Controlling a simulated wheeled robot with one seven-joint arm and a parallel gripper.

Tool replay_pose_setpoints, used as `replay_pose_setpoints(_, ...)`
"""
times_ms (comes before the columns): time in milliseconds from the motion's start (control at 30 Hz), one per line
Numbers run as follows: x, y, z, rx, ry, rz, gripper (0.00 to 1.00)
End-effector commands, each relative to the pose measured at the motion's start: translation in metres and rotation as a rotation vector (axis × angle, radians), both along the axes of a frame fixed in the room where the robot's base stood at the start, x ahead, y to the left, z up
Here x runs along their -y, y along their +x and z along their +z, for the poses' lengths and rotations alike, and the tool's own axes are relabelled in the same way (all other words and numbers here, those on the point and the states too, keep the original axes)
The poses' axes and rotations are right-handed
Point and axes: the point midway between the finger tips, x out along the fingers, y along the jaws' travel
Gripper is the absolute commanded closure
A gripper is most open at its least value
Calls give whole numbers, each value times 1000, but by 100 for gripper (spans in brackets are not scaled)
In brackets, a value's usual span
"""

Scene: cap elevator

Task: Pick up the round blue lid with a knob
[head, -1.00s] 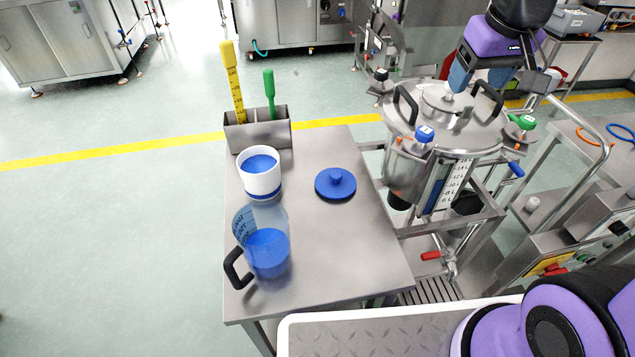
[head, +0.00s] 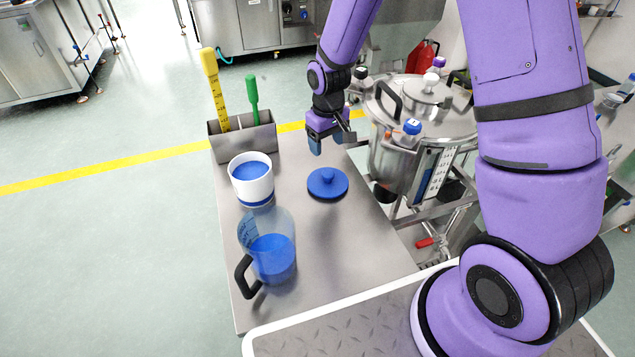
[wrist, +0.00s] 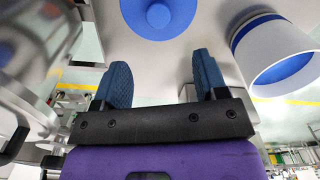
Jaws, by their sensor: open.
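The round blue lid (head: 327,184) with a knob on top lies flat on the steel table (head: 330,240), right of the white cup. In the wrist view the lid (wrist: 158,20) shows at the top, partly cut off, beyond the fingertips and roughly between them. My gripper (head: 328,143) is above the table's far side, higher than the lid and behind it in the head view. Its blue fingers are apart and empty; they also show in the wrist view (wrist: 160,72). Nothing touches the lid but the table.
A white cup (head: 250,179) with blue contents and a clear jug (head: 268,246) with blue liquid stand left of the lid. A steel holder (head: 243,137) with yellow and green tools stands at the back. A steel vessel (head: 425,120) stands right of the table.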

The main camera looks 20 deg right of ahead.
Motion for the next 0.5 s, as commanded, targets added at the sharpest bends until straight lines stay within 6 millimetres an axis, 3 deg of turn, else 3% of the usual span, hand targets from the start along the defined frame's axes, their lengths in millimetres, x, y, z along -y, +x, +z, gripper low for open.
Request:
replay_pose_setpoints(300,-1,-1,-41,-6,0,3,34)
replay_pose_setpoints(500,0,0,-58,-3,0,2,34)
